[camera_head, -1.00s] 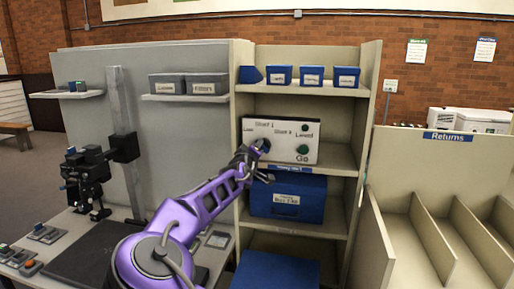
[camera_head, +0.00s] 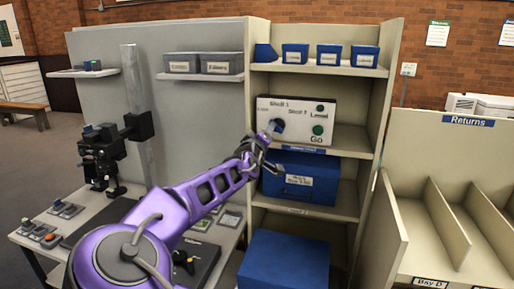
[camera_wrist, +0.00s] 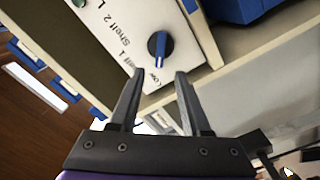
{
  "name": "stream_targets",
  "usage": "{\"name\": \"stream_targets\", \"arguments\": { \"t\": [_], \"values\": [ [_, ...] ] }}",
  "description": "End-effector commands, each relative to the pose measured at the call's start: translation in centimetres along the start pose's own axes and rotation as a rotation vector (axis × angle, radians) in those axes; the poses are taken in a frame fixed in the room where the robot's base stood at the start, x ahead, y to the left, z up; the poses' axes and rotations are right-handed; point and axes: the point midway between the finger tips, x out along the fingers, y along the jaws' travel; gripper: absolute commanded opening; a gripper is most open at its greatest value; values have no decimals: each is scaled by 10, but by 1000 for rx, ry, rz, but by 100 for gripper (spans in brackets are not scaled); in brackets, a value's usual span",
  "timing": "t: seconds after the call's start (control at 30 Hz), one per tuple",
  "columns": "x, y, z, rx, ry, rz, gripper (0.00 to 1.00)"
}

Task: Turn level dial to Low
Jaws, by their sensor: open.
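The level dial is a dark round knob with a blue bar, on a white control panel (camera_head: 300,112) on the middle shelf. In the head view the dial (camera_head: 278,126) shows just above and beyond my gripper (camera_head: 266,152). In the wrist view the dial (camera_wrist: 160,46) lies just past the fingertips, roughly centred between them, and the blue bar runs nearly up and down the picture. The "Low" label (camera_wrist: 152,77) shows near the dial, between the fingers; "Shelf 1" and "Shelf 2" run up to the left. My gripper (camera_wrist: 158,73) is open and empty, fingers apart from the dial.
A green button (camera_head: 317,130) marked "Go" and a smaller one above it sit at the panel's right. A blue box (camera_head: 302,187) is on the shelf below. Small blue bins (camera_head: 333,55) stand above. The shelf's side wall (camera_head: 385,110) rises at right.

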Motion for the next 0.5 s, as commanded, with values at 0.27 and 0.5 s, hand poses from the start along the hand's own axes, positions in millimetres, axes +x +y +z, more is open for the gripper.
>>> {"name": "stream_targets", "arguments": {
  "t": [0.27,0.5],
  "values": [
    [-59,-1,-1,0,2,-1,48],
    [-96,0,0,0,1,0,48]
  ]
}}
